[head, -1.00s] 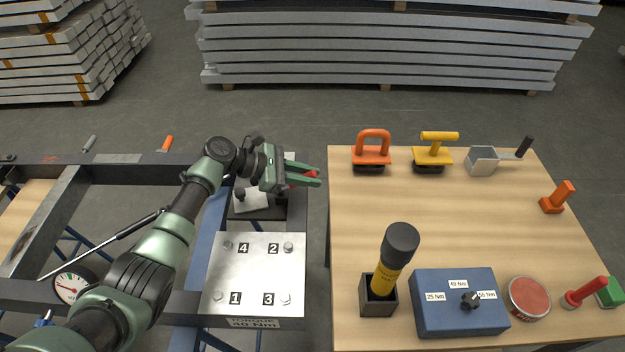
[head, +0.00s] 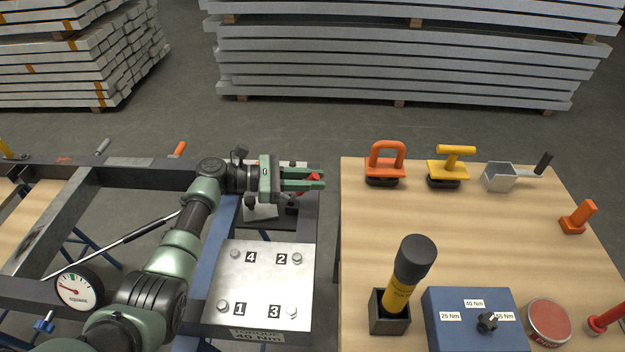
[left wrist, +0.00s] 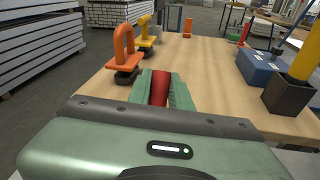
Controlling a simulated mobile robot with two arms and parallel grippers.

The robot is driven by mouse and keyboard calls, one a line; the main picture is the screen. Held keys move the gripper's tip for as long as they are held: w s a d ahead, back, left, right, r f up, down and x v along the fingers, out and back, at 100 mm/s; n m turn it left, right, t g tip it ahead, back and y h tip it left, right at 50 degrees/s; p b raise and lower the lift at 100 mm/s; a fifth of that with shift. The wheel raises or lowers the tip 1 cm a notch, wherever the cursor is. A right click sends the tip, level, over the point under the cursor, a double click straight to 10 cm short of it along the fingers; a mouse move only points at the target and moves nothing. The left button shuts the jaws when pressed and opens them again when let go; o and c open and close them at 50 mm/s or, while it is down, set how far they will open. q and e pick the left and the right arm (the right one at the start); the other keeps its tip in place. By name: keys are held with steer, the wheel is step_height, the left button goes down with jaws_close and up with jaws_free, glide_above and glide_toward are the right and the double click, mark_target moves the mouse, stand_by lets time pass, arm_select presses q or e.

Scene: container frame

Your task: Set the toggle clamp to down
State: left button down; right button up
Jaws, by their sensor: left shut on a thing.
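The toggle clamp's red handle (head: 313,178) shows between the green fingers of my left gripper (head: 308,179). The handle also shows in the left wrist view (left wrist: 160,90), with a finger on each side of it. My left gripper is shut on it. The clamp's dark base (head: 276,217) sits on the frame behind the numbered metal plate (head: 257,280); my gripper hides much of the clamp. My right gripper is not in view.
A wooden table (head: 470,228) stands to the right across a narrow gap. It holds an orange suction lifter (head: 386,164), a yellow one (head: 449,168), a black-capped yellow tool (head: 406,275) and a blue box (head: 475,320). A round gauge (head: 79,288) is at the lower left.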

arm_select(q)
steer(key=shift+r, duration=0.1)
steer(key=c, duration=1.3)
jaws_free()
steer(key=shift+a, duration=0.1)
steer(key=v, duration=0.7)
steer(key=shift+a+b, duration=0.3)
steer(key=shift+b, duration=0.15)
